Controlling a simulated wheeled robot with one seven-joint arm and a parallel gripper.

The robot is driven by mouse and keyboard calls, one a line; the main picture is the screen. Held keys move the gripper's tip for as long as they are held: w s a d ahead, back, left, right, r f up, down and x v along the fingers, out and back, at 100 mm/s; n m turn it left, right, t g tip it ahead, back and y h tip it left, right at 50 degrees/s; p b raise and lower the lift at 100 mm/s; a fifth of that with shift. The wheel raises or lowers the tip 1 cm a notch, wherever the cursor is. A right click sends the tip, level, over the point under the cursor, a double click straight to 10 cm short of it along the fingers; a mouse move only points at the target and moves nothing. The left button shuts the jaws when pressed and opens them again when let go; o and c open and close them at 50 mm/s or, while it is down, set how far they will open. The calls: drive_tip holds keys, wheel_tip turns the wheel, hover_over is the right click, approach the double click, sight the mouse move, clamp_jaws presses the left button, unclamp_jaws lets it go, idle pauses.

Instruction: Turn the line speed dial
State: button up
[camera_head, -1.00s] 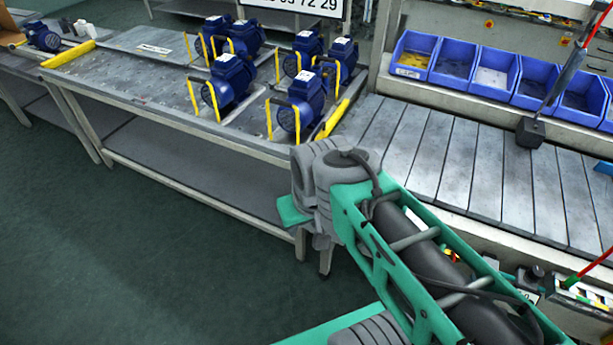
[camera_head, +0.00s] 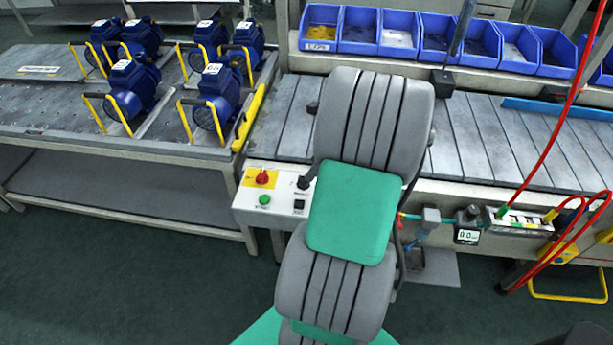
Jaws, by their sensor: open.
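A light grey control box (camera_head: 243,206) is fixed to the front edge of the conveyor, left of my arm. It carries a red rotary switch (camera_head: 262,177) on a yellow plate, a green button (camera_head: 264,199), a black knob (camera_head: 304,182) with small marks, and a small black switch (camera_head: 299,204). The black knob appears to be the line speed dial, but its label is too small to read. My grey and green arm stands just right of the knob and covers the right part of the box. My gripper is not visible.
A bench (camera_head: 70,143) with several blue pump motors stands at the left. Blue bins (camera_head: 460,40) line the back of the slatted conveyor (camera_head: 480,140). Red hoses (camera_head: 540,160), a gauge (camera_head: 467,236) and fittings sit at the right. Floor is clear at lower left.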

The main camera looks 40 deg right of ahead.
sight(304, 182)
drive_tip(key=x, duration=0.6)
drive_tip(key=shift+f, duration=0.15)
drive_tip(key=shift+c, duration=0.4)
clamp_jaws()
